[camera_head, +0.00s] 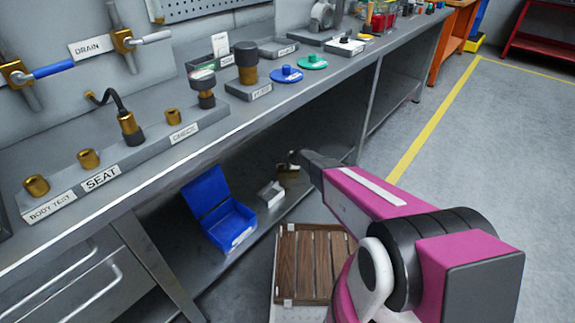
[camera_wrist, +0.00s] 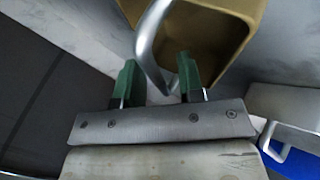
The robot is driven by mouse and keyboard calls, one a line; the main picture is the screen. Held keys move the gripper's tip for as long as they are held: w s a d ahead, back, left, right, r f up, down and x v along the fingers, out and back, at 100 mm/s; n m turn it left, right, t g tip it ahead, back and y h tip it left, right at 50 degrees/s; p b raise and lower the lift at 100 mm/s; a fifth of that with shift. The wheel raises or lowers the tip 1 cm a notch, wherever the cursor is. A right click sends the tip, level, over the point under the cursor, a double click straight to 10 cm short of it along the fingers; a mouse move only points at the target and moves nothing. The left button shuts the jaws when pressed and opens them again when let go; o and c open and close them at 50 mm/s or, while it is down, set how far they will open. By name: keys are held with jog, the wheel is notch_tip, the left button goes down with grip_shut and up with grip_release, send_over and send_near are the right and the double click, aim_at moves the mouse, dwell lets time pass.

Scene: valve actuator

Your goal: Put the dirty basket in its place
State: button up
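An ochre basket (camera_wrist: 195,25) with a bent metal handle (camera_wrist: 147,45) fills the top of the wrist view. In the head view the basket (camera_head: 288,171) is small and brown, on the lower shelf under the bench, partly hidden by my arm. My gripper (camera_wrist: 157,80) has its two green fingers apart, with the handle crossing between them. A gap shows beside the handle, and I cannot tell if either finger touches it. In the head view the gripper (camera_head: 296,155) is at the basket's top and hard to make out.
A blue open bin (camera_head: 230,226) and a small white box (camera_head: 270,194) stand left of the basket on the shelf. The bench top (camera_head: 215,133) above carries labelled holders and valve parts. A wooden slatted crate (camera_head: 312,262) is below my arm.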

jog(key=shift+r, duration=0.1)
jog(key=shift+s+d+r, duration=0.25)
jog(key=shift+s+r, duration=0.05)
jog(key=shift+r, duration=0.2)
jog(key=s+d+r+m+g+h, duration=0.1)
jog(key=s+d+r+m+g, duration=0.1)
jog(key=s+d+r+m, duration=0.5)
jog(key=s+d+r+m+g+h, duration=0.2)
jog(key=s+d+r+m, duration=0.5)
jog(key=s, duration=0.8)
jog(key=s+d+r+m+g+h, duration=0.1)
jog(key=s+d+r+m+h, duration=0.1)
jog(key=s+d+r+m, duration=0.4)
jog(key=s+d+r, duration=0.3)
jog(key=s+r, duration=0.2)
jog(key=r, duration=0.1)
jog(key=shift+s+r+m+g, duration=0.15)
jog(key=shift+s+m+g, duration=0.05)
jog(key=shift+m+g, duration=0.2)
